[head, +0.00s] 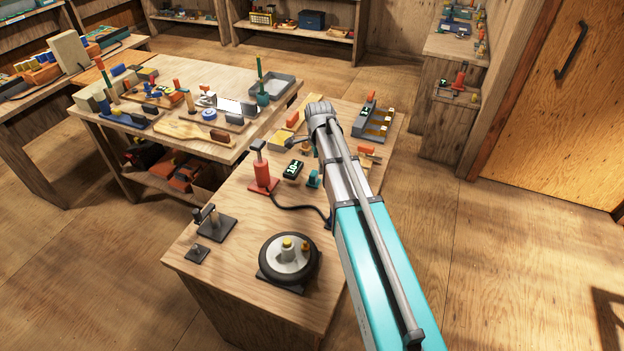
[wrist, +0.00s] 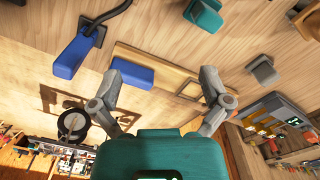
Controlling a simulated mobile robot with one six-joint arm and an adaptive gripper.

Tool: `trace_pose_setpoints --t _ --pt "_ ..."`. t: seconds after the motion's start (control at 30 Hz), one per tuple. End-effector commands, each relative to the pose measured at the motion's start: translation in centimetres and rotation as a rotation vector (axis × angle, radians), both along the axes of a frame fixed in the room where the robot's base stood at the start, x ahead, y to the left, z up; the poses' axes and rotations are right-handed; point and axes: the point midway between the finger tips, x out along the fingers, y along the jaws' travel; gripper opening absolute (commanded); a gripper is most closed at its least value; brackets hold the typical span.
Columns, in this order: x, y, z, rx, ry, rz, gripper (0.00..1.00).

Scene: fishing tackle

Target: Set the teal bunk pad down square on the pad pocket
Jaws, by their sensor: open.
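My gripper (wrist: 165,95) is open in the wrist view, its grey fingers spread wide with nothing between them. A teal block (wrist: 203,15) sits on the bench near the top edge of the wrist view, beyond and apart from my fingers. A small teal piece (head: 314,179) shows beside my arm in the head view. I cannot tell which, if either, is the bunk pad. A flat tan board with a raised edge (wrist: 170,75) lies below and between my fingers. I cannot tell if it is the pad pocket.
A blue block with a dark handle (wrist: 68,57) stands left of the tan board. A grey rack (wrist: 270,112) is at right. On the bench are a red pump (head: 263,175), a black round wheel (head: 288,258) and a dark plate (head: 216,225).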

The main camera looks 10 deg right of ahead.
Motion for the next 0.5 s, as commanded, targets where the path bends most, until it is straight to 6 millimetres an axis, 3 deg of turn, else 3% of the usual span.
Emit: trace_pose_setpoints --t 0.03,0.2,0.5 --pt "1.7 0.0 0.1 0.000 0.000 -0.071 0.97" --pt "4.7 0.0 0.2 0.000 0.000 -0.308 0.97" --pt "7.1 0.0 0.3 0.000 0.000 -0.526 0.97"
